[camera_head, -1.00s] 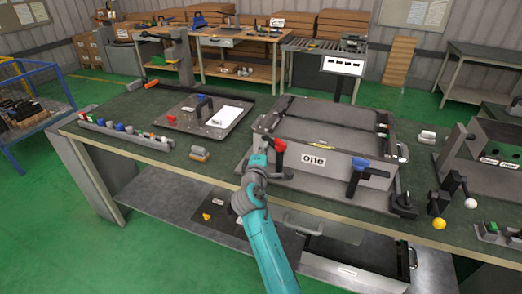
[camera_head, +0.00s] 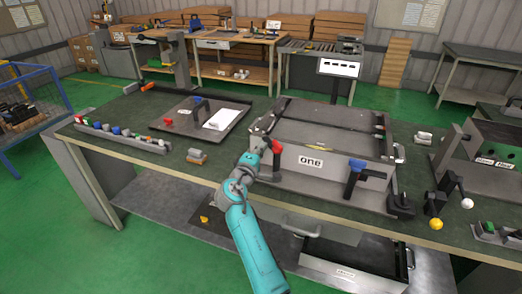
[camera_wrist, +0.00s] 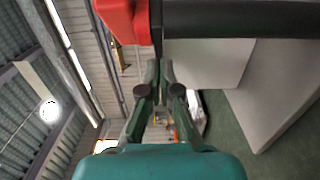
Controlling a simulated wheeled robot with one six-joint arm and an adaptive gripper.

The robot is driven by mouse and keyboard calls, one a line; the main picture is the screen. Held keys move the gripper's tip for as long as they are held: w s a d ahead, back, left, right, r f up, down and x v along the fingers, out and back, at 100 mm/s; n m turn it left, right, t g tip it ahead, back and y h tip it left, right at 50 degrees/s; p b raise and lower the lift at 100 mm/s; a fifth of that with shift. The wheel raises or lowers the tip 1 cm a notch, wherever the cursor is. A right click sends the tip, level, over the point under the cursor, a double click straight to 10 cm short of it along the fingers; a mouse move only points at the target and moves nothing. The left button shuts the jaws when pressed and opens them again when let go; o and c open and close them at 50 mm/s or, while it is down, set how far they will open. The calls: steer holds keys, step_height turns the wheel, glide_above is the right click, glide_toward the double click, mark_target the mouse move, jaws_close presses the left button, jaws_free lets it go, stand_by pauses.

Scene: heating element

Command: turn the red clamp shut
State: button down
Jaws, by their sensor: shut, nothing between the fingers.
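The red clamp (camera_head: 277,147) is on the left end of the front face of the grey box marked "one" (camera_head: 330,163). Its red handle stands roughly upright. In the wrist view the red grip (camera_wrist: 124,20) and its black bar (camera_wrist: 235,18) cross the top, close beyond the fingertips. My gripper (camera_wrist: 160,72) is shut and empty, with its fingers together below the red part.
A blue-handled clamp (camera_head: 356,166) is on the right of the same box face. A small block (camera_head: 197,156) and a row of coloured parts (camera_head: 122,134) lie to the left. A tray with a black handle (camera_head: 205,117) is behind.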

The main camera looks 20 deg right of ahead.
mark_target(268, 142)
steer(key=shift+w+d+m+g+h, duration=0.5)
steer(key=shift+d+m+g+h, duration=0.15)
steer(key=shift+m+g+h, duration=0.25)
steer(key=shift+w+d+m+g+h, duration=0.5)
steer(key=shift+d+m+g+h, duration=0.25)
steer(key=shift+g+h, duration=0.25)
steer(key=shift+w, duration=0.1)
